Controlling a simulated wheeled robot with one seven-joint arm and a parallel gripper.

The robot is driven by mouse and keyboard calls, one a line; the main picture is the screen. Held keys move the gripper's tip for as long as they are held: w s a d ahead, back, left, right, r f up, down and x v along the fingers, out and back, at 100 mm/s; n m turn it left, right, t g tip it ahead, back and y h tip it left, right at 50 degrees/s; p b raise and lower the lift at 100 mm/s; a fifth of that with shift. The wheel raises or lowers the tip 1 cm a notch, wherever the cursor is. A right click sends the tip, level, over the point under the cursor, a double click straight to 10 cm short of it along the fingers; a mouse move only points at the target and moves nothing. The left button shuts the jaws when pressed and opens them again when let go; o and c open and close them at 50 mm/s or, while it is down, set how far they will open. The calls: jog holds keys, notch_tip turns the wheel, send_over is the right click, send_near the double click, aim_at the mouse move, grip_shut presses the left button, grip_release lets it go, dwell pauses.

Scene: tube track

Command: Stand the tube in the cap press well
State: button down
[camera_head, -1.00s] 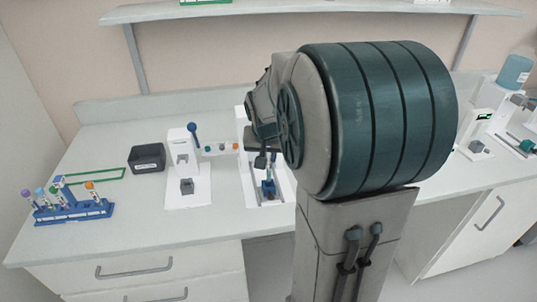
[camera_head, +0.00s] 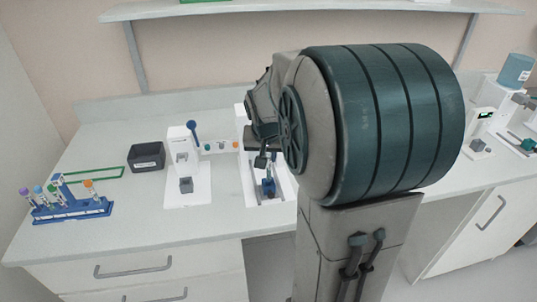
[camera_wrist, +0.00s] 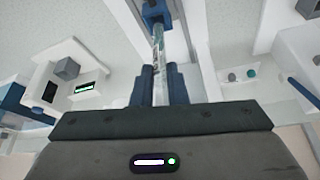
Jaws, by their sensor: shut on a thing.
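My gripper (camera_wrist: 161,86) is shut on a clear tube (camera_wrist: 158,48), which runs between its two blue fingers. The tube's far end meets or overlaps a blue block (camera_wrist: 157,13) in the wrist view; I cannot tell whether it is inside it. In the head view this blue block (camera_head: 269,188) sits on a white base with rails, below my wrist, and the tube is not clear there. A white press-like stand (camera_head: 180,152) with a blue lever and a grey block (camera_head: 186,185) stands to its left. The labels do not show which one is the cap press.
A blue rack (camera_head: 72,211) with several capped tubes stands at the left. A black box (camera_head: 146,156) is behind it. Loose caps (camera_head: 221,146) lie between the two white stands. Another white device (camera_head: 484,122) stands at the right.

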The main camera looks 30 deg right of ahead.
jog(key=shift+f+b, duration=0.3)
jog(key=shift+b, duration=0.1)
jog(key=shift+f+b, duration=0.5)
jog(key=shift+f, duration=0.2)
dwell(0.5)
jog(key=shift+f+b, duration=0.45)
jog(key=shift+b, duration=0.2)
jog(key=c, duration=1.4)
grip_release()
jog(key=shift+o, duration=0.2)
jog(key=v, duration=1.4)
